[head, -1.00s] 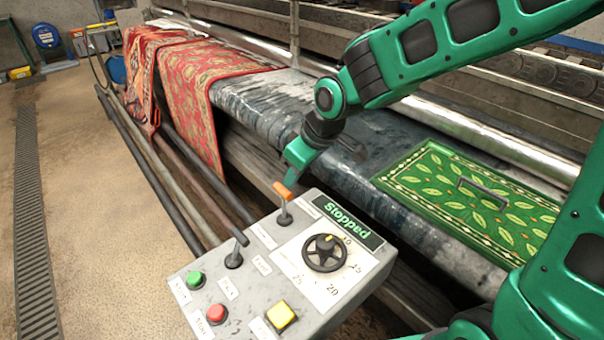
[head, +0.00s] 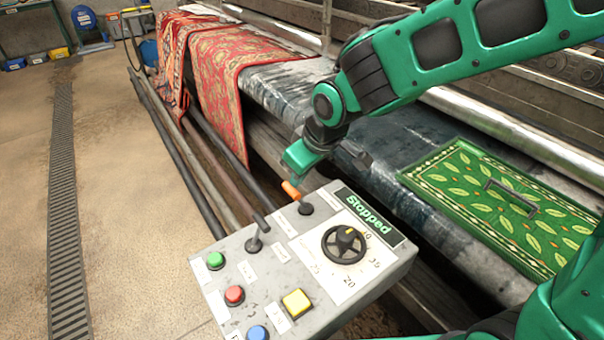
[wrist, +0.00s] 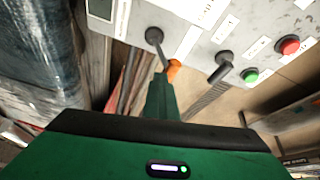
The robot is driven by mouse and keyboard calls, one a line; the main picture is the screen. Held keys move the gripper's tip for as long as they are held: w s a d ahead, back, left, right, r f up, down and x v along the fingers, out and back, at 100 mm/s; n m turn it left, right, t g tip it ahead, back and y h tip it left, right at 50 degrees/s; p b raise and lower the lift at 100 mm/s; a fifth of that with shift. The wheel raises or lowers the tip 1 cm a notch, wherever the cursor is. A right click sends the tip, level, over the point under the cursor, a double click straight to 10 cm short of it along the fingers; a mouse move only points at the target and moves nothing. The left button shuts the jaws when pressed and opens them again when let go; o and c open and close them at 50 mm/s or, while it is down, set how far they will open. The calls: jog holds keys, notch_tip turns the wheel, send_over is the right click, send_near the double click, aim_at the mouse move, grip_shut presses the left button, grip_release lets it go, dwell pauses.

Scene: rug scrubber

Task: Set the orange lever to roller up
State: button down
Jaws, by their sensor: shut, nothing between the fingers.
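The orange lever (head: 291,191) stands on the grey control panel (head: 320,312), its dark stem leaning left from its round base. In the wrist view its orange tip (wrist: 174,70) is right by my fingertips. My gripper (head: 298,160) is shut and empty, just above and behind the lever's tip in the head view. It also shows in the wrist view (wrist: 160,84), pointing at the lever. I cannot tell whether it touches the lever. The label strips by the lever are too small to read. The panel display (head: 369,217) reads "Stopped".
A second, black lever (head: 257,236) stands left of the orange one. A black dial (head: 344,244), and green, red, yellow and blue buttons share the panel. The floor at left is open.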

jog(key=shift+s+a+f, duration=0.2)
jog(key=shift+s+a, duration=0.3)
jog(key=w+v, duration=0.1)
jog(key=v, duration=1.1)
jog(key=shift+w+d+r, duration=0.25)
jog(key=shift+w+r, duration=0.05)
jog(key=shift+w, duration=0.1)
jog(key=shift+d, duration=0.1)
jog(key=s+d+f+m+h, duration=0.1)
jog(key=d+m, duration=0.2)
jog(key=d, duration=0.5)
jog(key=s+d+f+m+g+h, duration=0.1)
jog(key=d+m, duration=0.1)
jog(key=d, duration=0.6)
jog(key=s+d+f+m+h, duration=0.1)
jog(key=d+m, duration=0.2)
jog(key=d, duration=0.5)
jog(key=s+d+f+m+g, duration=0.1)
jog(key=s+d+f+m, duration=0.1)
jog(key=s+d+m, duration=0.2)
jog(key=s+d+f+m+g, duration=0.2)
jog(key=s+d+m, duration=0.2)
jog(key=s+d, duration=0.6)
jog(key=shift+s+f, duration=0.3)
jog(key=shift+s, duration=0.7)
